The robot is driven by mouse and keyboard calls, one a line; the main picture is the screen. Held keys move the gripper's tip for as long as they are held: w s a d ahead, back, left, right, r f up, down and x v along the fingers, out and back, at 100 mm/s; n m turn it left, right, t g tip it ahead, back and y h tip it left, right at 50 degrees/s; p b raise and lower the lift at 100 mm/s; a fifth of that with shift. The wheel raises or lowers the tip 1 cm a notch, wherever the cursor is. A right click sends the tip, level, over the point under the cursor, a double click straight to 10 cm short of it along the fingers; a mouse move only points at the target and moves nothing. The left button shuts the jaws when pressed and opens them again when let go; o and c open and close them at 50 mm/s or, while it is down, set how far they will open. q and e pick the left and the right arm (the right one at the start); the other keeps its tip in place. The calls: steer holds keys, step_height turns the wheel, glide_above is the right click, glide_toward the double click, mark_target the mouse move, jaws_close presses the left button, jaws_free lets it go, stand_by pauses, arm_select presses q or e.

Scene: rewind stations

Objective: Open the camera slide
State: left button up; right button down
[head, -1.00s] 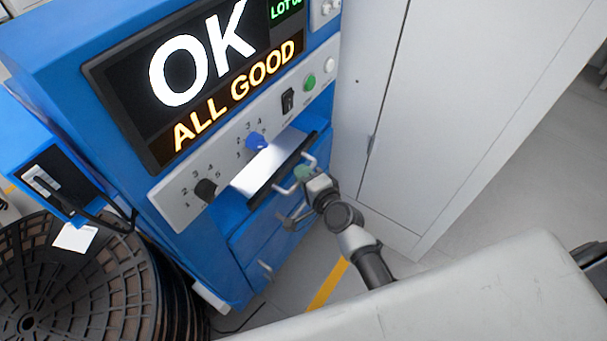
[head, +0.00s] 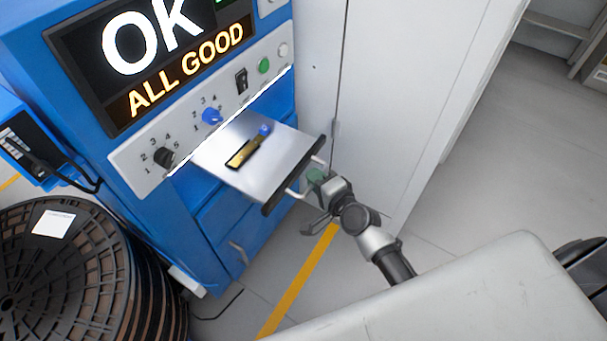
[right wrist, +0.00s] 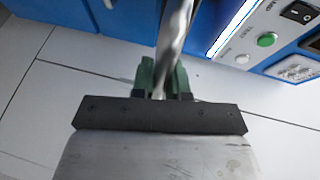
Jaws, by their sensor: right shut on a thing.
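The camera slide (head: 285,163) is a flat metal tray pulled out from the blue machine, with a dark front edge and a bar handle (head: 297,191). A small dark and gold piece with a blue end (head: 245,151) lies on the tray. My right gripper (head: 314,180) is shut on the handle at the tray's front. In the right wrist view the green fingertips (right wrist: 163,80) close around the metal handle bar (right wrist: 175,45). My left gripper is not in view.
The blue machine carries a screen reading OK, ALL GOOD (head: 150,60) and a knob panel above the tray. A stack of dark reels (head: 60,265) stands at left. A grey cabinet (head: 400,90) stands to the right. Floor with a yellow line shows below the tray.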

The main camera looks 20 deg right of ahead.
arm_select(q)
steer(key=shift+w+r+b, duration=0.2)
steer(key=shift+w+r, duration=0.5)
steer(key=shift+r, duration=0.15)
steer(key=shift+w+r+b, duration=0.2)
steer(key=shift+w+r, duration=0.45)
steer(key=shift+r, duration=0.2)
arm_select(e)
steer(key=shift+s+d, duration=0.9)
steer(key=shift+s, duration=0.3)
steer(key=shift+s+d, duration=0.9)
steer(key=shift+s, duration=0.25)
steer(key=shift+f, duration=0.1)
steer(key=c, duration=1.1)
jaws_free()
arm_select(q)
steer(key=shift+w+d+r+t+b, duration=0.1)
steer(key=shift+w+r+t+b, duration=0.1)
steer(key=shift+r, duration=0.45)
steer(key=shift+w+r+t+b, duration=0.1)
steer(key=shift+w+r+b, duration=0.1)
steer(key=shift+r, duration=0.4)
arm_select(e)
steer(key=v, duration=1.1)
